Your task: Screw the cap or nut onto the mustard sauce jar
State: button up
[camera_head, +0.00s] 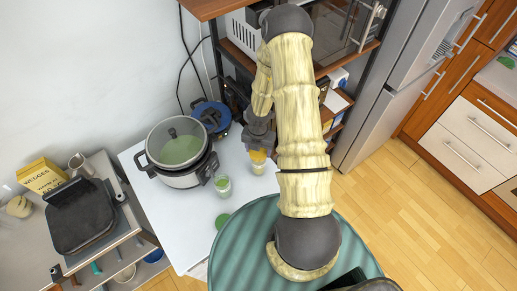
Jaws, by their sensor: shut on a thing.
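The mustard sauce jar (258,168) is a small glass jar with yellow contents. It stands upright near the right edge of the white table. My gripper (259,152) is directly over the jar's top and points down, shut on what looks like its cap. The fingers hide most of the cap, so I cannot tell how it sits on the rim. A second small jar (222,186) with green contents stands to the left, and a flat green disc (222,220) lies near the table's front.
A lidded pot (181,151) and a blue pot (212,117) stand on the white table (182,222) left of my gripper. A shelf unit (331,68) rises behind. The table's front left is clear. A side counter at left holds a black appliance (80,214) and a yellow box (40,176).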

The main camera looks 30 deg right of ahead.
jog(key=shift+f+b, duration=0.45)
jog(key=shift+f+b, duration=1.1)
dwell(1.0)
jog(key=shift+f+m+b, duration=0.2)
jog(key=shift+m+b, duration=0.4)
jog(key=shift+m, duration=0.2)
jog(key=shift+m+b, duration=0.35)
jog(key=shift+m, duration=0.45)
jog(key=shift+r+m, duration=0.2)
jog(key=shift+m, duration=0.5)
